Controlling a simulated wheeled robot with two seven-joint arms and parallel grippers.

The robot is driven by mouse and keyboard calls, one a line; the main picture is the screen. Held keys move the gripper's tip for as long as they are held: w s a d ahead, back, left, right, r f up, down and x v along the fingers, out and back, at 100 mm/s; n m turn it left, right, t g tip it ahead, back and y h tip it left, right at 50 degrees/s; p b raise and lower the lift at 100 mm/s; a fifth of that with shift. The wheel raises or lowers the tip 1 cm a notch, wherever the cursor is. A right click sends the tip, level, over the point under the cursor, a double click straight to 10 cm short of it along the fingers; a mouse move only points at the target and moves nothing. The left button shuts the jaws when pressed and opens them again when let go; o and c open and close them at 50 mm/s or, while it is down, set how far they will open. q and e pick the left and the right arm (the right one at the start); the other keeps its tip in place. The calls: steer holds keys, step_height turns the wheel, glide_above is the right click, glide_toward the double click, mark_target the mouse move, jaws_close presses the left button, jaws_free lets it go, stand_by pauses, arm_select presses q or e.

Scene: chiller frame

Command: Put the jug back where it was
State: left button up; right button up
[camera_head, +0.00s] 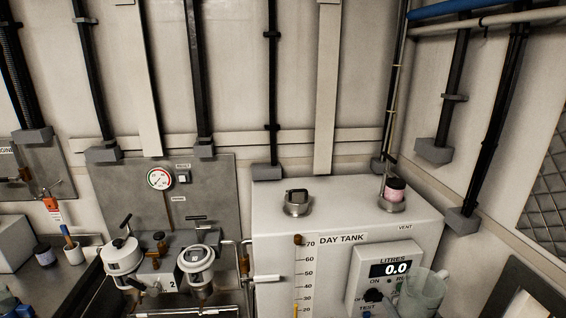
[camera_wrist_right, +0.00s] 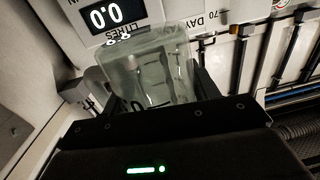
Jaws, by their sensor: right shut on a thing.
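The jug (camera_head: 424,290) is clear, see-through plastic or glass. In the head view it is at the lower right, in front of the day tank's (camera_head: 340,270) litres panel. In the right wrist view the jug (camera_wrist_right: 150,65) fills the space between the dark fingers of my right gripper (camera_wrist_right: 157,88), which is shut on it. Dark marks show on its wall. Its base and what lies under it are hidden in the head view. My left gripper is in neither view.
The litres display (camera_head: 396,269) reads 0.0, with a dark knob (camera_head: 374,296) below it. A filler cap (camera_head: 297,202) and a vent with a pink-banded top (camera_head: 394,190) stand on the tank. Two filter housings, a gauge (camera_head: 160,179) and a bench are to the left.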

steer(key=shift+w+a+r+m+h, duration=0.1)
steer(key=shift+a+m+h, duration=0.1)
steer(key=shift+m+h, duration=0.5)
steer(key=shift+a+h, duration=0.3)
steer(key=shift+h, duration=0.3)
steer(key=a, duration=0.1)
steer(key=a+r, duration=0.1)
steer(key=a, duration=0.1)
steer(key=shift+w+m+h, duration=0.1)
steer(key=shift+m+h, duration=0.2)
steer(key=s+a+r+n+g+y, duration=0.1)
steer(key=a+r+n+g+y, duration=0.1)
steer(key=a+n+y, duration=0.4)
steer(key=s+a+r+n+g+y, duration=0.1)
steer(key=s+a+r+n+y, duration=0.1)
steer(key=a+y, duration=0.45)
steer(key=w+a+f+n+g+y, duration=0.3)
steer(key=w+a+f+n+g, duration=0.1)
steer(key=a+g, duration=0.2)
steer(key=shift+w+a+f+n+g, duration=0.3)
steer(key=shift+a+n, duration=0.1)
steer(key=shift+a, duration=0.2)
steer(key=shift+d+y, duration=0.1)
steer(key=shift+y, duration=0.25)
